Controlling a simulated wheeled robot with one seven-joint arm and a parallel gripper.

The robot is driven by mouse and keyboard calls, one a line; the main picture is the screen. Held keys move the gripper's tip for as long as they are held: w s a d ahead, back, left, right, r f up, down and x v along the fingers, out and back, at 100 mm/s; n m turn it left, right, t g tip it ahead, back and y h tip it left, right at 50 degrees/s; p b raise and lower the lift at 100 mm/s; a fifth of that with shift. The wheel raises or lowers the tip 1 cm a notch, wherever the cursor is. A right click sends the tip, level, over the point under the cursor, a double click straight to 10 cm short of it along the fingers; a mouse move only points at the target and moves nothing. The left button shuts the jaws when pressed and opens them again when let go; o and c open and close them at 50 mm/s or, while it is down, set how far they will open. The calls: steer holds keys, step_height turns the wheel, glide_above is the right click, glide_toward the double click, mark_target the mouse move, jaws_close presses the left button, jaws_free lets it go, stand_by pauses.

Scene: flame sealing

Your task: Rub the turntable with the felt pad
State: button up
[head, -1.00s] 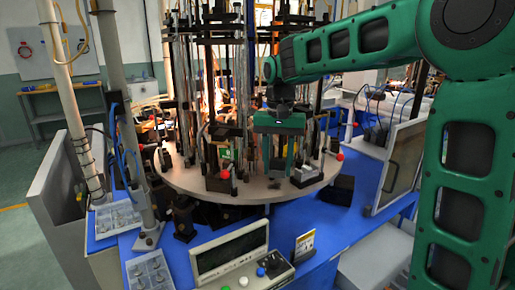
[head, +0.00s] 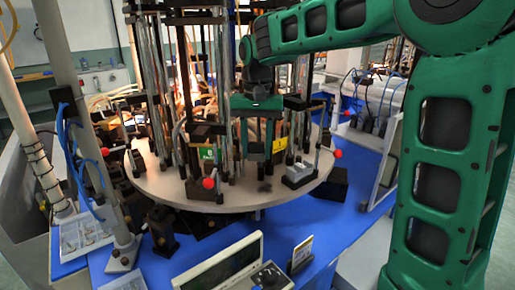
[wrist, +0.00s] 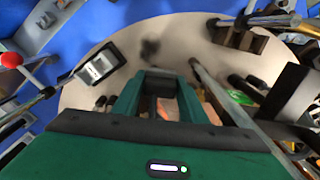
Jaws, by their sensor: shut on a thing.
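The turntable (head: 245,198) is a large round pale-beige disc carrying tall rods and fixtures; its bare rim also shows in the wrist view (wrist: 122,42). A dark smudge (head: 265,188) lies on its near side, and it shows ahead of the fingers in the wrist view (wrist: 150,47). My green gripper (head: 258,150) points down over the near part of the turntable, among the fixtures. In the wrist view its fingers (wrist: 160,88) are close together, shut on a small piece, presumably the felt pad, mostly hidden between them. I cannot tell whether it touches the disc.
A grey metal block (head: 298,174) stands on the disc right of my gripper. Red-knobbed levers (head: 208,183) stand at the rim. Rods crowd the space behind. A control box (head: 225,262) sits on the blue table (head: 345,222) in front.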

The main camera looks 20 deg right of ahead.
mark_target(271, 194)
steer(key=shift+a+f, duration=0.15)
steer(key=shift+f, duration=2.85)
steer(key=shift+f, duration=0.95)
steer(key=shift+s, duration=0.15)
steer(key=shift+s+d+r, duration=0.1)
steer(key=shift+s+d, duration=0.2)
steer(key=shift+s, duration=0.4)
steer(key=shift+s+d+r, duration=0.1)
steer(key=shift+s+d, duration=0.15)
steer(key=shift+s, duration=0.4)
steer(key=shift+s+d+f, duration=0.1)
steer(key=shift+s+d, duration=0.2)
steer(key=shift+s, duration=0.65)
steer(key=shift+s+d+f, duration=0.1)
steer(key=shift+s+d, duration=0.15)
steer(key=shift+s, duration=0.65)
